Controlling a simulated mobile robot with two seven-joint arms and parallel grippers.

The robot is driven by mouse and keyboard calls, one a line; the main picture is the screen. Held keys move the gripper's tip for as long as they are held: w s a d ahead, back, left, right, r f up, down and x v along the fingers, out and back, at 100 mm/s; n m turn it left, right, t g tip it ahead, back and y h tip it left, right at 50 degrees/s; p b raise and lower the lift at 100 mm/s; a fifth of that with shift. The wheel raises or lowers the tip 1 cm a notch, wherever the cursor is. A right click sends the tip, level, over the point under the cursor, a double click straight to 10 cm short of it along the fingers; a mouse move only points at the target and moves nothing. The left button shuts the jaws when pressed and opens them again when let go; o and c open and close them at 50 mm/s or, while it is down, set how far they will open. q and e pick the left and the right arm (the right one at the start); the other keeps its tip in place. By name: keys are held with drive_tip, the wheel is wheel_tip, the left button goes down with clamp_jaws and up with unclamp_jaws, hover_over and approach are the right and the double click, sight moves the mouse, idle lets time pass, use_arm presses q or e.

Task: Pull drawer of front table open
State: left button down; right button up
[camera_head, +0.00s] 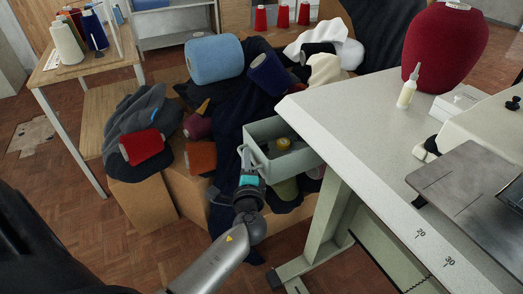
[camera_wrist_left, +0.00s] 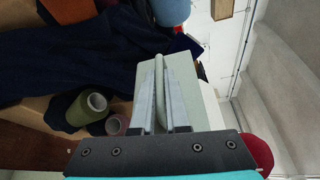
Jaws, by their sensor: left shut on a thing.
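The front table (camera_head: 350,110) has a pale grey top and light green legs. Its grey-green drawer (camera_head: 262,131) sticks out on the left side, under the table's edge, with its inside showing. My left gripper (camera_head: 245,158) is at the drawer's front, shut on its handle. In the left wrist view, the fingers (camera_wrist_left: 160,95) close on the handle's thin bar (camera_wrist_left: 160,75), with the pale drawer front (camera_wrist_left: 203,95) behind. The drawer's far end is hidden under the tabletop. My right gripper is not in view.
A small brass-coloured item (camera_head: 284,144) lies in the drawer. Cardboard boxes (camera_head: 142,197) with dark cloth and several yarn cones stand close behind and left of the drawer. A glue bottle (camera_head: 407,92) and red cone (camera_head: 445,45) stand on the table. Wooden floor at the front left is clear.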

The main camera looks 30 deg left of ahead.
use_arm(q)
drive_tip(key=shift+s+a, duration=0.45)
drive_tip(key=shift+s, duration=0.35)
drive_tip(key=shift+s+a, duration=0.45)
drive_tip(key=shift+s, duration=0.35)
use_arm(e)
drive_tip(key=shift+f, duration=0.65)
use_arm(q)
drive_tip(key=c, duration=0.9)
unclamp_jaws()
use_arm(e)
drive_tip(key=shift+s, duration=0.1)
use_arm(q)
drive_tip(key=shift+s, duration=0.1)
drive_tip(key=p+v, duration=0.2)
drive_tip(key=v, duration=1.3)
drive_tip(key=shift+d, duration=0.1)
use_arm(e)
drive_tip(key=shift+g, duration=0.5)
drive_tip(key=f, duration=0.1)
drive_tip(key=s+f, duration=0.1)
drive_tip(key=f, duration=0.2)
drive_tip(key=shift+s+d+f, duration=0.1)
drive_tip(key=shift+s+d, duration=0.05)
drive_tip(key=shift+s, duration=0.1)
